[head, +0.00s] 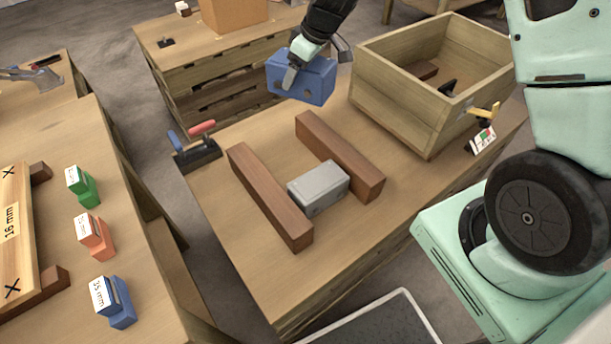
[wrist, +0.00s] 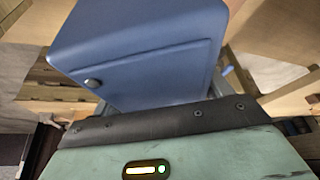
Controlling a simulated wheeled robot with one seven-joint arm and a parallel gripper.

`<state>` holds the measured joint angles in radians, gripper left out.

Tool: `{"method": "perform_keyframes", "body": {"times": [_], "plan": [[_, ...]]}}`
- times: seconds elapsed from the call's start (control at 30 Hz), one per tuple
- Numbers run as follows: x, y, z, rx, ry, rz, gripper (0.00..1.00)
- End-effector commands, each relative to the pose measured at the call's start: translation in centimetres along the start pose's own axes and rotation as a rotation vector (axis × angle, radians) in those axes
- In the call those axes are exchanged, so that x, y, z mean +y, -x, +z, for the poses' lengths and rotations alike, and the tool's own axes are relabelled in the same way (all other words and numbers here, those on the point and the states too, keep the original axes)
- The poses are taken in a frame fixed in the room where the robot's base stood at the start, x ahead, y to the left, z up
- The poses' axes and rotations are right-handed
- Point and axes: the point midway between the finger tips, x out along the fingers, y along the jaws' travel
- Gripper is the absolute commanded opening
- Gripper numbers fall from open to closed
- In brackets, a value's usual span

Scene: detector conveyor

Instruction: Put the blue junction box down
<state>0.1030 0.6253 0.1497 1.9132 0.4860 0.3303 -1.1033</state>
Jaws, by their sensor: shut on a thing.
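The blue junction box (head: 316,82) is held in my gripper (head: 291,76), above the far part of the middle table, left of the open wooden crate. One finger lies across its near left side in the head view; the other finger is hidden. In the wrist view the blue junction box (wrist: 140,50) fills the upper middle, with a lid seam and a screw showing. It looks clear of the table top, though its exact height is hard to tell. The middle table (head: 235,150) has bare wood around two brown beams.
Two brown beams (head: 268,197) (head: 340,155) lie on the table with a grey box (head: 318,187) between them. The open wooden crate (head: 400,110) stands at the right. A holder with red and blue handles (head: 197,155) sits at the left edge. Free wood shows at the near end.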

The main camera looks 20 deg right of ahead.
Motion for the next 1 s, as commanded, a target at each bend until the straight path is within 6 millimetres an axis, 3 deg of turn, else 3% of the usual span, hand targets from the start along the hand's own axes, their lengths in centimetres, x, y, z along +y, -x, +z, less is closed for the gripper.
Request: {"method": "perform_keyframes", "body": {"times": [0.03,0.1,0.6,1.0], "plan": [[-0.2,-1.6,0.3,0.003,0.049,-0.019,0.07],[-0.7,-2.8,0.5,0.004,0.128,-0.051,0.07],[-4.0,-10.7,1.6,0.003,0.675,-0.277,0.07],[-5.5,-14.0,2.1,0.001,0.979,-0.402,0.07]]}}
